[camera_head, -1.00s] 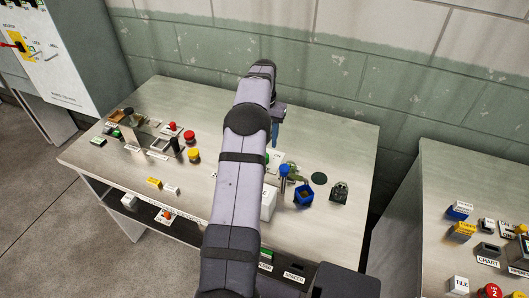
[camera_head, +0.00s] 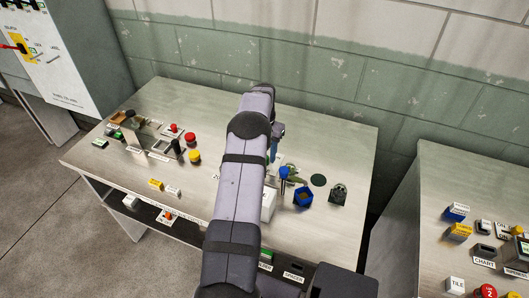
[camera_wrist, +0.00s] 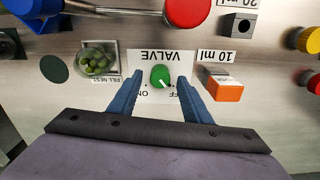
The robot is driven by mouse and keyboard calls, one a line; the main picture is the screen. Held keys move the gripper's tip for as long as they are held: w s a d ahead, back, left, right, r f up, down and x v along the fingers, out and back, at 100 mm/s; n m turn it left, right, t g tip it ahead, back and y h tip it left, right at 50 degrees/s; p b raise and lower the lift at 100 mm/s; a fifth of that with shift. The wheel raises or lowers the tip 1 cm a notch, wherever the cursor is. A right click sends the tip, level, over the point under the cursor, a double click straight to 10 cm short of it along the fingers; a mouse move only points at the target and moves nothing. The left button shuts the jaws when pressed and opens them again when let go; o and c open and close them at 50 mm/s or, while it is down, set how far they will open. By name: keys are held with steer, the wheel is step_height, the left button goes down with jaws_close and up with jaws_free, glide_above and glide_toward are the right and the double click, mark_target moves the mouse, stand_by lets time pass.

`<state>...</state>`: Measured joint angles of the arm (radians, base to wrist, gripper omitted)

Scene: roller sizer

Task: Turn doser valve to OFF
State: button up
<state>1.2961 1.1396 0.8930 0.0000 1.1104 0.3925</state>
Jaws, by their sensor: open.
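The doser valve is a small green knob (camera_wrist: 160,75) with a white pointer line, on a white plate (camera_wrist: 137,57) reading VALVE, upside down in the wrist view. ON is printed at the plate's lower left and OFF at its lower right. The pointer slants toward the lower right, on the OFF side. My gripper (camera_wrist: 159,77) is open, its blue fingers on either side of the knob with gaps between. It also shows in the head view (camera_head: 274,152), where my arm hides the knob.
A clear container of green pieces (camera_wrist: 97,62) is at the left. A red knob (camera_wrist: 187,10) stands beyond the valve.

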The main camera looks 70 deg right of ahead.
steer(key=shift+f, duration=0.55)
steer(key=c, duration=1)
steer(key=shift+n+b, duration=0.35)
steer(key=shift+n, duration=0.45)
steer(key=shift+c, duration=0.2)
steer(key=o, duration=1)
steer(key=shift+o, duration=0.2)
steer(key=shift+r, duration=0.15)
steer(key=shift+r+b, duration=1.1)
steer(key=shift+r, duration=2.45)
